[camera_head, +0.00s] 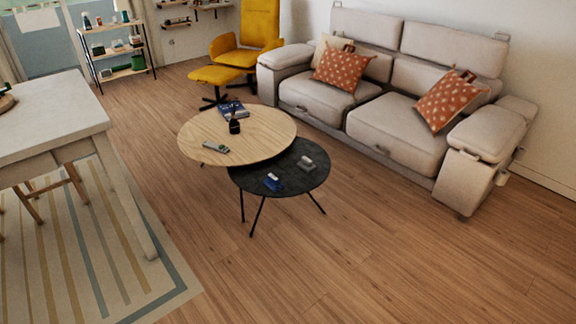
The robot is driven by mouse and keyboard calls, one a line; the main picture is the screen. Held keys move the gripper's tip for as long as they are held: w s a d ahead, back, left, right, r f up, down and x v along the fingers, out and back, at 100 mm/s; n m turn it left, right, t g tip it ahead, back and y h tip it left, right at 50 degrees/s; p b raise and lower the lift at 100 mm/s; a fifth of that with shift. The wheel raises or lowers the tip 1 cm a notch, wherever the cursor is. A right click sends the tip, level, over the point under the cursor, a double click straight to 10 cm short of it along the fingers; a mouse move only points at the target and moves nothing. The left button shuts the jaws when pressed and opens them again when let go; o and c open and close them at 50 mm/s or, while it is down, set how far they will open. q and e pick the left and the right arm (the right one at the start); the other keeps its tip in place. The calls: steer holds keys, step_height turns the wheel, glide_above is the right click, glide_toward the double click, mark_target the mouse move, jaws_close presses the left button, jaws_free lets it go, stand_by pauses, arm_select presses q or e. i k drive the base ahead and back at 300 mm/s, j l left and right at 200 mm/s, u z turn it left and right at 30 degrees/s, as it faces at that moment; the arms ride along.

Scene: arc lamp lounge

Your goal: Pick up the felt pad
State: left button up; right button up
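I cannot tell for sure which item is the felt pad; the small things on the tables are too small to identify. A small grey item (306,163) lies on the lower black round table (294,182). A small blue item with a pale part on it (272,183) lies nearer the front edge of the same table. A flat dark-green and grey item (215,146) lies on the higher wooden round table (205,128). Neither of my grippers is in view.
On the wooden table are a dark bottle-like object (234,126) and a bluish stack, perhaps books (233,109). A sofa (392,124) stands behind right, a yellow armchair (244,42) behind, a white table (50,125) at left. The wooden floor in front is clear.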

mark_target(306, 164)
steer(key=i+j+z, duration=0.4)
steer(key=i+j, duration=0.45)
steer(key=i, duration=0.25)
steer(key=i+j+z, duration=0.45)
steer(key=i+j, duration=0.45)
steer(key=j, duration=0.25)
